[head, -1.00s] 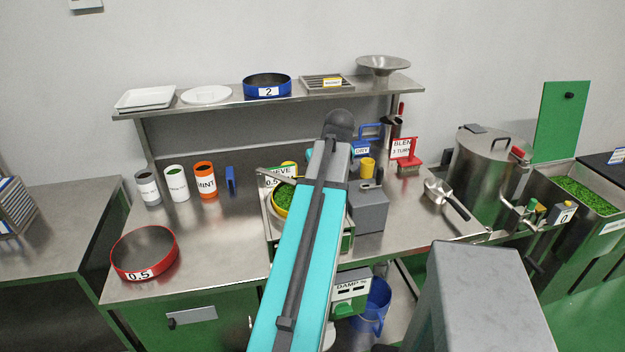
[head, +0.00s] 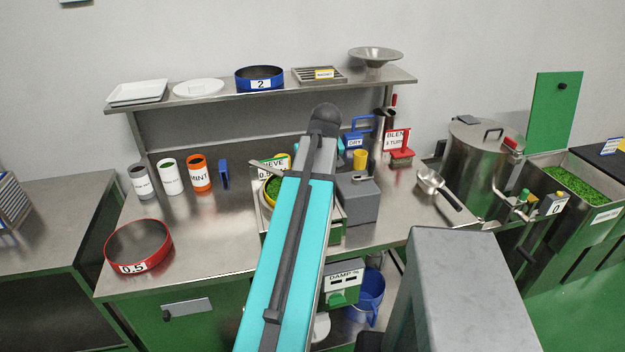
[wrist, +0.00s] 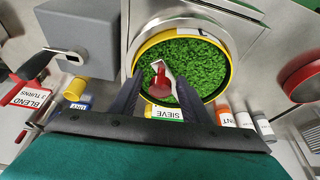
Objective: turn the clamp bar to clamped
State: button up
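The clamp bar (head: 266,169) is a thin pale metal bar reaching over the left side of the yellow-rimmed sieve in the head view; my arm hides its right part. In the wrist view a red knob (wrist: 158,85) with a pale metal strip shows over the green leaf, seemingly the bar's end. The sieve (wrist: 228,62) holds green leaf and sits in a metal and green machine. My gripper (wrist: 160,80) is open above the sieve, its dark fingers apart on either side of the red knob. Contact cannot be told. My arm hides the gripper in the head view.
A grey box (head: 358,200) stands just right of the sieve. Mint (head: 200,178) and other canisters and a red sieve ring (head: 140,246) stand left on the bench. A scoop (head: 432,182) lies right. The shelf (head: 220,99) runs behind.

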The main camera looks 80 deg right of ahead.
jog(key=shift+d, duration=0.15)
jog(key=shift+w+r, duration=0.1)
jog(key=shift+r, duration=0.1)
jog(key=shift+r, duration=0.25)
jog(key=b+v, duration=0.3)
jog(key=v, duration=1)
dwell(0.6)
